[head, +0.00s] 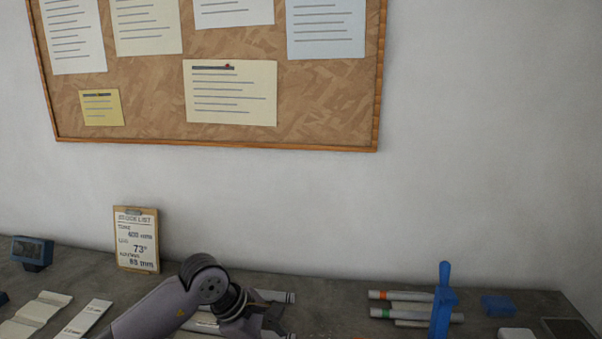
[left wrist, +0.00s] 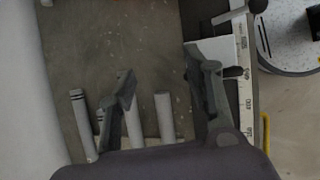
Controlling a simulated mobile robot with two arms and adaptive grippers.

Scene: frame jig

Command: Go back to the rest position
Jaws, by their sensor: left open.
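My left gripper (head: 266,322) is low in the head view, over the grey bench (head: 345,292), with its lower part cut off by the frame edge. In the left wrist view its two dark fingers (left wrist: 158,64) stand wide apart with nothing gripped between them. Several pale tubes (left wrist: 83,125) lie below and around the fingers there. Pale tubes also show behind the gripper in the head view (head: 275,296). My right gripper is in neither view.
Banded tubes (head: 400,295) lie right of my gripper beside an upright blue fixture (head: 444,300). A clipboard (head: 137,240) leans on the wall. A small blue device (head: 32,252) and papers (head: 42,308) are at left. A white ruled strip (left wrist: 246,95) runs along an edge.

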